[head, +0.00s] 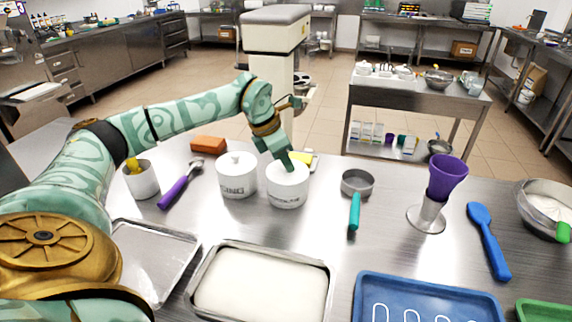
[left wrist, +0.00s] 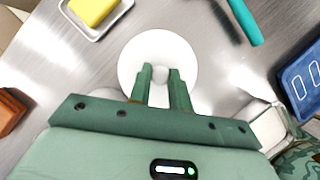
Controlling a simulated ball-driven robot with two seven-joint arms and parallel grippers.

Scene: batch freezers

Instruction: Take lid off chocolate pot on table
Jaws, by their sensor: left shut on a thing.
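The chocolate pot (head: 288,195) is a white lidded pot with dark lettering, partly readable, on the steel table. Its round white lid (left wrist: 135,62) shows from above in the left wrist view, with a small knob (left wrist: 160,74) in the middle. My left gripper (head: 285,163) comes down onto the pot from above. In the left wrist view my left gripper (left wrist: 160,76) has its two green fingers on either side of the knob, shut on it. The lid appears to sit on the pot; its rim is partly hidden by the gripper in the head view. My right gripper is not in view.
A similar white lidded pot (head: 236,180) stands close on the left. A teal-handled strainer (head: 357,184) lies to the right, a purple-handled scoop (head: 181,184) to the left. A yellow block on a white dish (left wrist: 95,12) is behind. Trays (head: 262,292) line the front.

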